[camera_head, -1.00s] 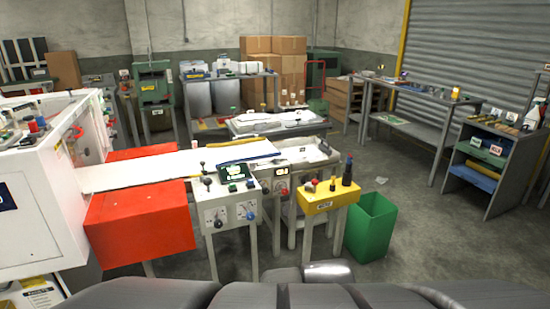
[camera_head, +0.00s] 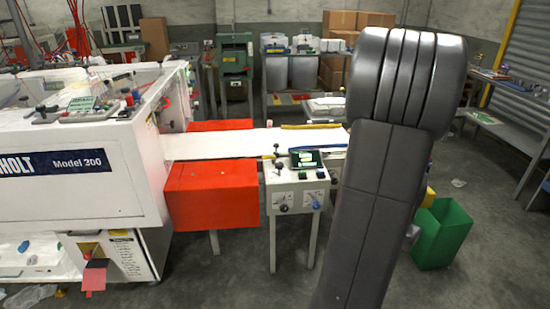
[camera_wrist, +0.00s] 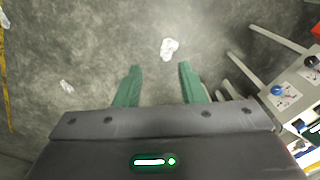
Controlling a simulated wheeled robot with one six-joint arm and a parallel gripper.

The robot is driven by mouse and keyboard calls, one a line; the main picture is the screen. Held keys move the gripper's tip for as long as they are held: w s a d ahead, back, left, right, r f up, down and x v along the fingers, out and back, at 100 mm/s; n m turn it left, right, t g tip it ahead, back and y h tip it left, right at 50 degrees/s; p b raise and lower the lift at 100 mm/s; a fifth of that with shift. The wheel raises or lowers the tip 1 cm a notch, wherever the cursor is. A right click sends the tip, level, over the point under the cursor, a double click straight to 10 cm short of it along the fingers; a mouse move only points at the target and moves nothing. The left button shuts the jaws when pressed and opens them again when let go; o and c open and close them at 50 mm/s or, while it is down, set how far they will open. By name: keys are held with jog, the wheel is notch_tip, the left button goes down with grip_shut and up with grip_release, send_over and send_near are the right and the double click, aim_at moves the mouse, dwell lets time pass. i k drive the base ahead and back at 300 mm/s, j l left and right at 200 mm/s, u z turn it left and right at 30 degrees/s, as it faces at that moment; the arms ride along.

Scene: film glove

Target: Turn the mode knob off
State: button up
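A white control box (camera_head: 292,187) stands on legs in the middle of the head view. Its front has a black knob (camera_head: 283,207) at left and a blue knob (camera_head: 316,204) at right. I cannot read which is the mode knob. In the wrist view the blue knob (camera_wrist: 277,90) and black knob (camera_wrist: 310,62) show at the right edge. My gripper (camera_wrist: 160,68) has two green fingers spread apart with nothing between them. In the head view my arm hides the gripper.
A white machine (camera_head: 80,150) and a red block-shaped cover (camera_head: 211,194) stand left of the box. A lever (camera_head: 276,150) and a small display (camera_head: 305,159) are on the box top. A green bin (camera_head: 441,234) is at right. The floor in front is mostly open.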

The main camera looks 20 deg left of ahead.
aim_at(280, 166)
jog(key=i+j+u, duration=0.15)
jog(key=i+j, duration=0.15)
jog(key=i, duration=0.15)
jog(key=i+j+u, duration=0.2)
jog(key=i, duration=0.25)
jog(key=i+j+u, duration=0.15)
jog(key=i, duration=0.3)
jog(key=i+j+u, duration=0.2)
jog(key=i, duration=0.3)
